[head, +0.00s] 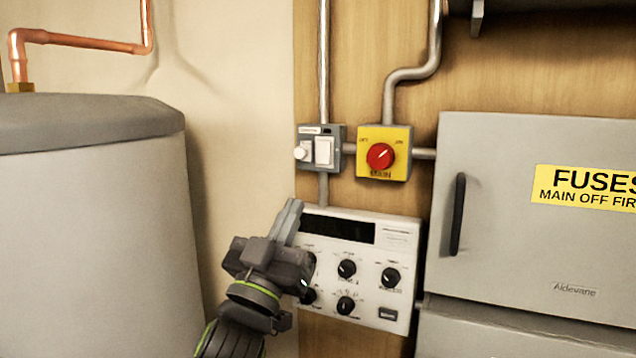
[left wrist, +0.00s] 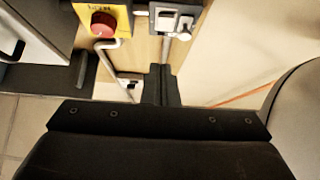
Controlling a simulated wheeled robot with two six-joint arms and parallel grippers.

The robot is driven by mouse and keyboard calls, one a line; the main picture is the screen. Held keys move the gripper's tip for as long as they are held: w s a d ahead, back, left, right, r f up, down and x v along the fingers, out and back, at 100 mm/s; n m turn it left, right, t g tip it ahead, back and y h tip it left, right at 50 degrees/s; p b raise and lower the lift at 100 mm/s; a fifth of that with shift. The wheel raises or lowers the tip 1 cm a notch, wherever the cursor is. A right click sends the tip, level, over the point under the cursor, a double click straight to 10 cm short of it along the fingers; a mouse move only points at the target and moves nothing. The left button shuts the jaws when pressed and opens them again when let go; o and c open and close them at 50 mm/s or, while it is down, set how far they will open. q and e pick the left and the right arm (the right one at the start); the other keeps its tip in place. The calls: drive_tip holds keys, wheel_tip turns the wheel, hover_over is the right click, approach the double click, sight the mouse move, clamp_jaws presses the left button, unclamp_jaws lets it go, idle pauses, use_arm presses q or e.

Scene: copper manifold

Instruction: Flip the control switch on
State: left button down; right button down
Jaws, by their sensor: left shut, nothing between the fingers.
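The control switch (head: 323,150) is a white rocker on a small grey wall box, beside a round white knob, in the head view. I cannot tell from the rocker which way it is set. The grey box also shows at the top of the left wrist view (left wrist: 177,20). My left gripper (head: 293,208) is shut and empty, its fingers pointing up, below and left of the box and in front of the left part of the white control panel. In the left wrist view the closed fingers (left wrist: 161,84) appear below the box, apart from it.
A yellow box with a red rotary knob (head: 381,156) sits right of the switch. The white panel (head: 400,240) with several black knobs is below. A grey fuse cabinet (head: 500,200) stands right, a grey tank (head: 90,230) left. Metal conduits run along the wooden board.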

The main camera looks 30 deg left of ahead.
sight(326, 164)
use_arm(q)
drive_tip(key=shift+w+a+r+p, duration=0.1)
drive_tip(key=shift+w+r+p, duration=0.65)
drive_tip(key=shift+w, duration=0.9)
drive_tip(key=shift+w+a+r+p, duration=0.1)
drive_tip(key=shift+w+r+p, duration=0.65)
drive_tip(key=shift+w, duration=0.85)
drive_tip(key=shift+w+a+r+p, duration=0.1)
drive_tip(key=shift+w+r+p, duration=0.6)
drive_tip(key=shift+w, duration=0.95)
drive_tip(key=shift+f, duration=0.2)
drive_tip(key=shift+w+f+b, duration=0.45)
drive_tip(key=shift+w+b, duration=0.05)
drive_tip(key=shift+b, duration=0.5)
drive_tip(key=shift+w+r, duration=0.15)
drive_tip(key=shift+r, duration=0.05)
